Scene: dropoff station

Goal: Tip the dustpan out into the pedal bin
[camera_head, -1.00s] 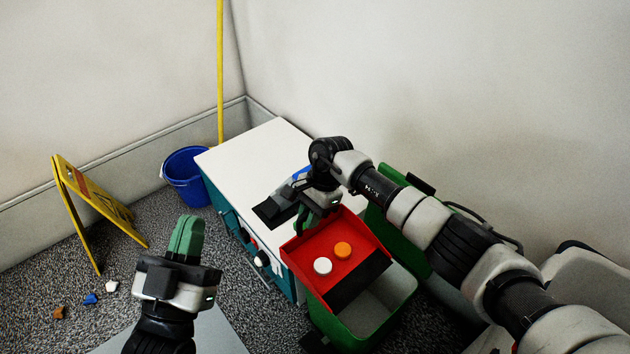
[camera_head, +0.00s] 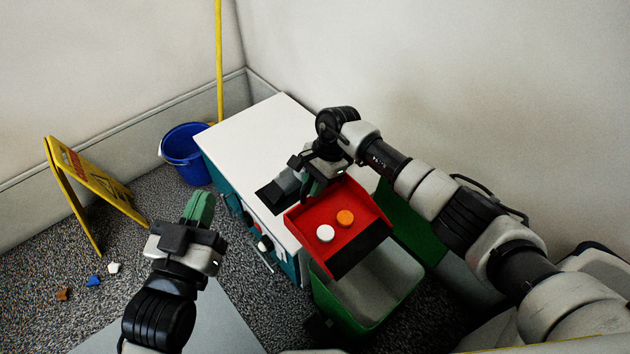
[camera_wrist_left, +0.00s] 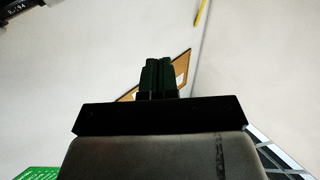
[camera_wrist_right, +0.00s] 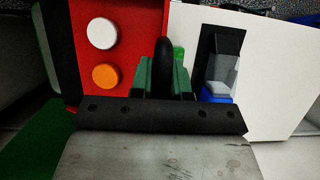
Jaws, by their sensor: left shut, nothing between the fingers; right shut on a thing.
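The red dustpan (camera_head: 368,211) is above the open green pedal bin (camera_head: 352,319) in the head view. A white disc (camera_head: 325,233) and an orange disc (camera_head: 345,217) lie on it. My right gripper (camera_head: 316,188) is shut on the dustpan's dark handle, which shows between the fingers in the right wrist view (camera_wrist_right: 165,70). The pan's dark front lip points toward the bin's opening. The bin's inside looks grey and empty where visible. My left gripper (camera_head: 200,206) is shut and empty, left of the cabinet; its closed fingers show in the left wrist view (camera_wrist_left: 158,77).
A white-topped teal cabinet (camera_head: 255,138) stands beside the bin. The bin's green lid (camera_head: 413,225) stands raised behind it, near the wall. A blue bucket (camera_head: 187,155), a yellow floor sign (camera_head: 95,185) and small scraps (camera_head: 94,280) are on the floor at left.

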